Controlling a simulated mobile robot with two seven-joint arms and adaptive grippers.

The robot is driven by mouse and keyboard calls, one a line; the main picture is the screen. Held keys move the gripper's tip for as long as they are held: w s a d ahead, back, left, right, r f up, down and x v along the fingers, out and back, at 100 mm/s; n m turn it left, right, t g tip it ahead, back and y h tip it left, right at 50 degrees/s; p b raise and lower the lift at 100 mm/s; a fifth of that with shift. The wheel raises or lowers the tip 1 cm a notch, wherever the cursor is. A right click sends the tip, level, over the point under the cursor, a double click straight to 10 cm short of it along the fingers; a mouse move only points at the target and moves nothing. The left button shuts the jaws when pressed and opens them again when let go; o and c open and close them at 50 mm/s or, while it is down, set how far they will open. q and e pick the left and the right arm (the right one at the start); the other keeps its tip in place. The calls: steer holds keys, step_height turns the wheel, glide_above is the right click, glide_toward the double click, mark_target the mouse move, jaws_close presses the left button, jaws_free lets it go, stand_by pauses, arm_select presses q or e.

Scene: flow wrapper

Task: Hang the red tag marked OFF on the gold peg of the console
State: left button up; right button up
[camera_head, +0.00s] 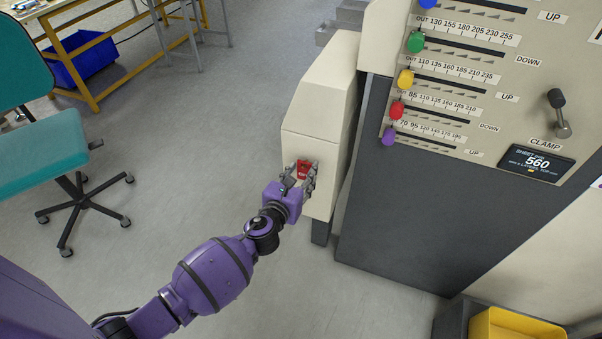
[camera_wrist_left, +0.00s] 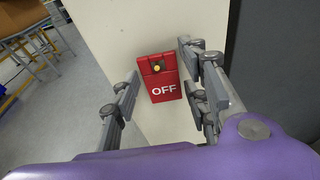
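The red tag (camera_wrist_left: 163,84) marked OFF is against the cream front face of the console housing (camera_head: 306,158), slightly tilted in the left wrist view. The gold peg (camera_wrist_left: 156,68) shows at the tag's upper part, so the tag appears to hang on it. The tag also shows small in the head view (camera_head: 303,168). The peg is too small to make out in the head view. My right gripper is not in view.
The console panel (camera_head: 480,75) with coloured knobs and a black clamp lever (camera_head: 559,112) stands to the right. A yellow bin (camera_head: 515,326) is at the lower right. A teal chair (camera_head: 45,155) stands left. Grey floor between chair and console is clear.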

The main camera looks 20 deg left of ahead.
arm_select(q)
steer(key=shift+o, duration=0.9)
steer(key=shift+s, duration=0.1)
steer(key=v, duration=1.2)
steer(key=shift+d, duration=0.1)
